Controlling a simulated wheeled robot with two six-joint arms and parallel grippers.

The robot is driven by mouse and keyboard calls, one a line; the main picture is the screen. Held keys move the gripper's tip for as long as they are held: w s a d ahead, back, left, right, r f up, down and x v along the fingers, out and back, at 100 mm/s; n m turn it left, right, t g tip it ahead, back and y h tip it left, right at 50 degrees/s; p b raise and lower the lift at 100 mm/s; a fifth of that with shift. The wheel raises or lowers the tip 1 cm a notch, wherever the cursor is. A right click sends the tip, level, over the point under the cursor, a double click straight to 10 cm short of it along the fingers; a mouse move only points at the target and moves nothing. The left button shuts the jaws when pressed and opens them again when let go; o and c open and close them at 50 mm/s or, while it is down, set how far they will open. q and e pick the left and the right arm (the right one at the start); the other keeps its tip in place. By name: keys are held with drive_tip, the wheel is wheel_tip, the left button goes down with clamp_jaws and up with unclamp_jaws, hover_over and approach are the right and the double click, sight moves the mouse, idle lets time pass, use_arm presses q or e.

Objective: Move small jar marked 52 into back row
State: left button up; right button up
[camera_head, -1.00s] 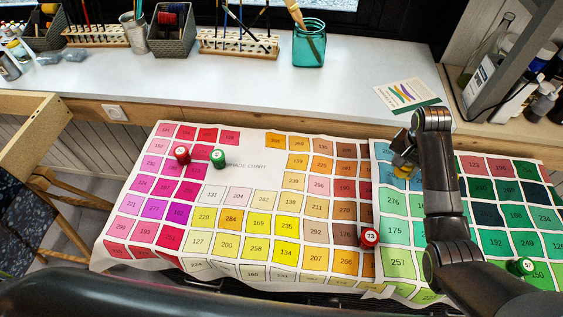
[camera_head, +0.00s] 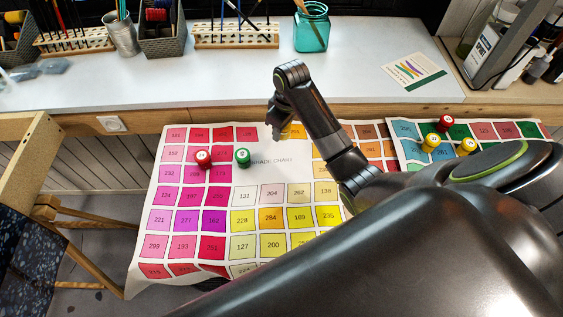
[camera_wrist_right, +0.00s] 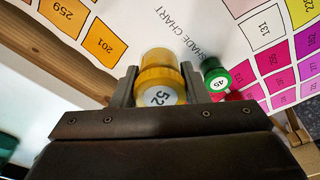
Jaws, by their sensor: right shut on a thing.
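The small yellow jar marked 52 (camera_wrist_right: 160,78) is between the two fingers of my right gripper (camera_wrist_right: 160,85), its numbered white lid facing the wrist camera. In the head view my right gripper (camera_head: 280,128) is over the upper middle of the shade chart (camera_head: 290,165); the jar cannot be clearly made out there. A red jar (camera_head: 203,158) and a green jar (camera_head: 242,157) stand side by side on the chart, left of this gripper. In the wrist view the green jar (camera_wrist_right: 215,78) is close to the right finger, apart from the held jar. My left gripper is out of view.
A red jar (camera_head: 445,124) and two yellow jars (camera_head: 430,143) stand on the right chart. A white table (camera_head: 200,90) behind holds brush racks (camera_head: 236,36) and a teal glass (camera_head: 311,30). My arm covers the lower right.

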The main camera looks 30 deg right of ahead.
drive_tip(key=shift+s+n, duration=0.25)
drive_tip(key=shift+n, duration=0.85)
drive_tip(key=n, duration=0.3)
drive_tip(key=shift+s+a+n+y, duration=0.3)
drive_tip(key=shift+s+n, duration=0.1)
drive_tip(key=n, duration=0.3)
drive_tip(key=shift+s+a+r+n+g, duration=0.1)
drive_tip(key=shift+s+a+n+g, duration=0.2)
drive_tip(key=shift+s+g, duration=0.1)
drive_tip(key=n, duration=0.4)
hover_over(281, 164)
drive_tip(key=shift+g, duration=0.3)
drive_tip(key=f, duration=0.5)
drive_tip(key=shift+d+f, duration=0.1)
drive_tip(key=shift+d, duration=0.15)
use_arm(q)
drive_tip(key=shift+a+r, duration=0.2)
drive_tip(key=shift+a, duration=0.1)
use_arm(e)
drive_tip(key=shift+f, duration=2.35)
